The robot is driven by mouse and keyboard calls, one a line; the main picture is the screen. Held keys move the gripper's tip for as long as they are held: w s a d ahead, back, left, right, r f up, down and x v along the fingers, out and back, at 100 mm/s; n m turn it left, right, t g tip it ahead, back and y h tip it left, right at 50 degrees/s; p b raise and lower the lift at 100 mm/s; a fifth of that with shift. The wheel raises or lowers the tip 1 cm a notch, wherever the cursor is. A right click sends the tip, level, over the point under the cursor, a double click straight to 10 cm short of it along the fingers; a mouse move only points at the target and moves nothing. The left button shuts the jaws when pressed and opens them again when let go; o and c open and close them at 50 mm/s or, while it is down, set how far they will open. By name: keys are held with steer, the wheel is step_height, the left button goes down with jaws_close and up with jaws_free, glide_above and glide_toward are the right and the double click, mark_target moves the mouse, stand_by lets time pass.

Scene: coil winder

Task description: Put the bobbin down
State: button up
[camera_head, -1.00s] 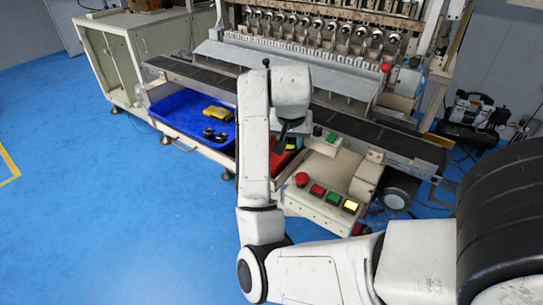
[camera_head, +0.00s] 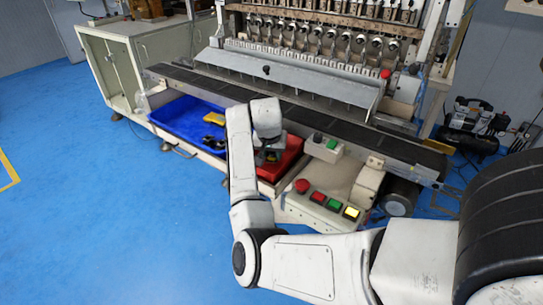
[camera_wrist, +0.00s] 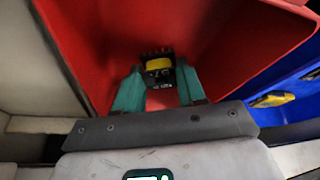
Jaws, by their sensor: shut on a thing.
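The bobbin (camera_wrist: 159,66) is black with a yellow winding and a row of pins. It sits between the fingertips of my gripper (camera_wrist: 158,88) in the wrist view, and the jaws are shut on it. In the wrist view the bobbin is over the inside of a red bin (camera_wrist: 90,40); I cannot tell whether it touches the floor of the bin. In the head view my gripper (camera_head: 270,156) is at the red bin (camera_head: 290,152), and my arm hides part of the bin and most of the bobbin.
A blue bin (camera_head: 180,128) stands left of the red one, with a yellow thing (camera_head: 214,118) and dark pieces in it. A dark rail (camera_head: 300,110) runs behind the bins. A button panel (camera_head: 325,204) stands to the right, in front.

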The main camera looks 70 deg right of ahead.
steer(key=shift+f, duration=0.5)
steer(key=shift+f, duration=0.15)
steer(key=o, duration=1.1)
steer(key=v, duration=1.2)
steer(key=shift+p, duration=0.35)
